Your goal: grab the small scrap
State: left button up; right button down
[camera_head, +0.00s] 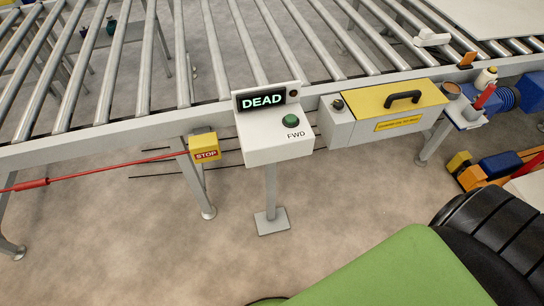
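I cannot make out a small scrap for certain in the head view. A small white piece (432,38) sits at the right part of the roller conveyor (190,98), near its front rail; I cannot tell what it is. Neither of my grippers is in view.
A control post (278,150) reading "DEAD", with a green FWD button, stands before the conveyor. Left of it is a yellow STOP box (204,147) with a red cord. A yellow-lidded box (390,110) adjoins the rail. A pale panel (495,15) lies top right. Front-left floor is open.

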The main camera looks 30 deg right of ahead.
aim_at(427, 33)
jog(key=z, duration=1.9)
